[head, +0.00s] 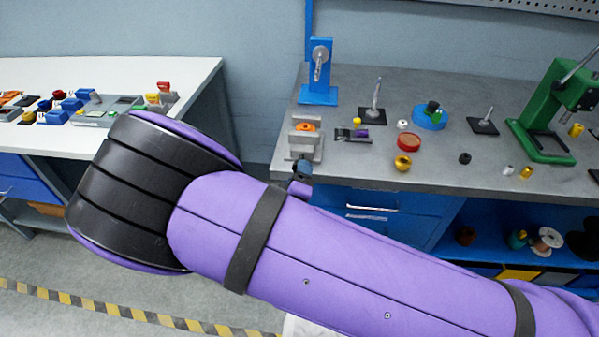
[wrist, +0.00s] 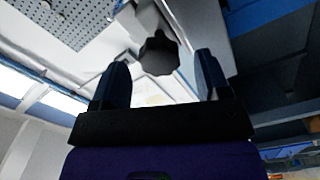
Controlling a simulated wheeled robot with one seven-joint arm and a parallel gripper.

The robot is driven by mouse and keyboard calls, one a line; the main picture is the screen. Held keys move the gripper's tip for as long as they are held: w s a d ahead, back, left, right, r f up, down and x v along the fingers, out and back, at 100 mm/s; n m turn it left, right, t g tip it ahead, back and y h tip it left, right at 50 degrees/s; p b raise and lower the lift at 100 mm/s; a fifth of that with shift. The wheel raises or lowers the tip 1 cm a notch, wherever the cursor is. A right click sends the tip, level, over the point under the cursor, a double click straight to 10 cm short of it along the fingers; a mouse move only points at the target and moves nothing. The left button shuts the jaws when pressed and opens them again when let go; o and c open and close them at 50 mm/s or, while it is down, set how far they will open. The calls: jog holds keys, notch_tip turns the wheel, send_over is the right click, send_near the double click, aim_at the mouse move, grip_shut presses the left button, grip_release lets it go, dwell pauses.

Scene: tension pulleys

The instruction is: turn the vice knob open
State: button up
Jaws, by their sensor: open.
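The grey vice (head: 303,150) stands at the left front edge of the grey workbench, with an orange round part (head: 305,127) between its jaws. In the wrist view the vice knob (wrist: 159,53) is dark and lobed. My gripper (wrist: 160,72) is open, with one dark finger on each side of the knob in the picture. Gaps show between the knob and both fingers, and I cannot tell how far the knob reaches between them. In the head view my purple arm hides most of the gripper. A small dark blue piece shows just below the vice; I cannot tell whether it is finger or knob.
On the workbench (head: 455,170) stand a blue upright stand (head: 320,72), a black-based post (head: 374,108), a red round part (head: 408,142), a blue round tray (head: 429,122) and a green press (head: 545,110). A white table (head: 40,75) with small parts is at left.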

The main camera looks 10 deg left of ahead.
jog(key=s, duration=0.9)
